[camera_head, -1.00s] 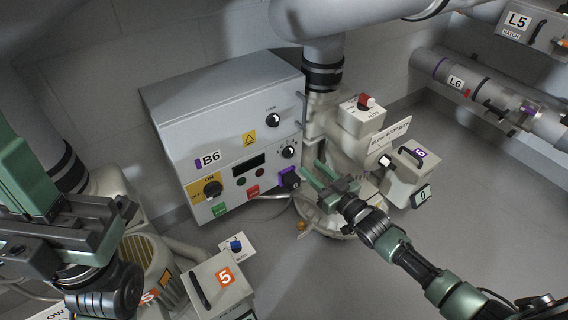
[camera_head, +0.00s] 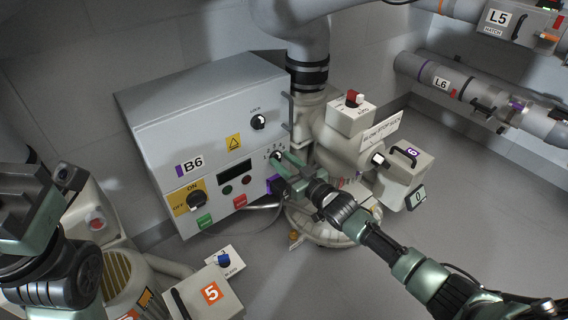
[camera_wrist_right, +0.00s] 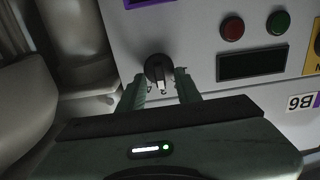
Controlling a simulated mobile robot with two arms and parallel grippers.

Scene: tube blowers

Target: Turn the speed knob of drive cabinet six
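Drive cabinet six is the grey box labelled B6 (camera_head: 200,110), upright at the back wall. Its speed knob (camera_head: 276,156) is a black dial with a white pointer, ringed by numbers, at the right of the front panel. My right gripper (camera_head: 283,164) reaches the panel there with its green fingers parted. In the right wrist view the knob (camera_wrist_right: 157,68) lies just ahead of and between the open fingertips (camera_wrist_right: 160,84), with no clear contact. My left arm shows at the left edge, away from the cabinet; its finger opening cannot be made out.
The lock knob (camera_head: 258,122) is above the speed knob, and the yellow-plated ON/OFF switch (camera_head: 196,201) at lower left. The blower (camera_head: 345,140) stands close at right. Box 5 (camera_head: 212,305) is in front.

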